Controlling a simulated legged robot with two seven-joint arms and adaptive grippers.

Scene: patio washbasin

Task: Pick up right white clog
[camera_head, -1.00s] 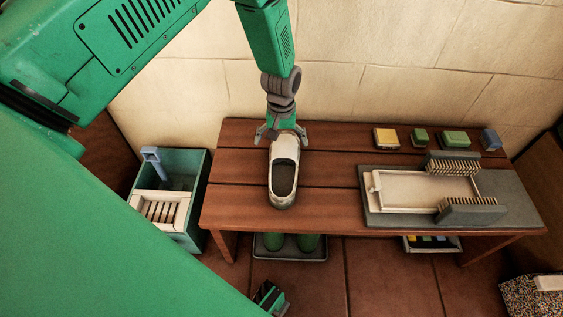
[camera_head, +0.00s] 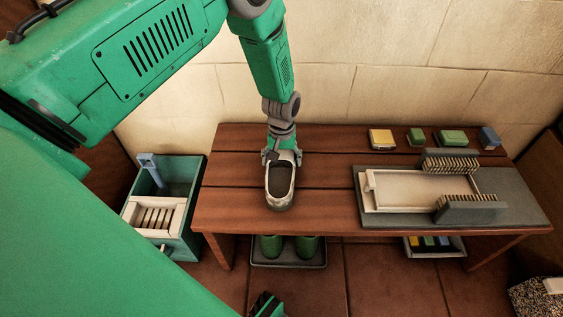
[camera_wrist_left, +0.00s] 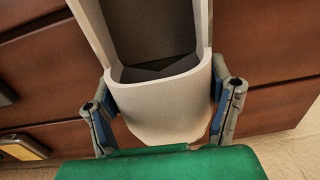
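One white clog (camera_head: 281,200) with a dark inside lies on the wooden table (camera_head: 235,200), left of its middle, toe toward the table's front edge. No second white clog shows. My left gripper (camera_head: 282,157) comes down from behind at the clog's heel end. In the left wrist view the white heel (camera_wrist_left: 165,105) is between the two fingers, which sit close against its sides. The gripper looks shut on the clog. The clog appears to rest on the table; any small gap under it is hidden.
A grey basin tray (camera_head: 365,212) with brushes takes the table's right part. A teal bin (camera_head: 187,225) stands left. Green boots (camera_head: 306,246) stand beneath.

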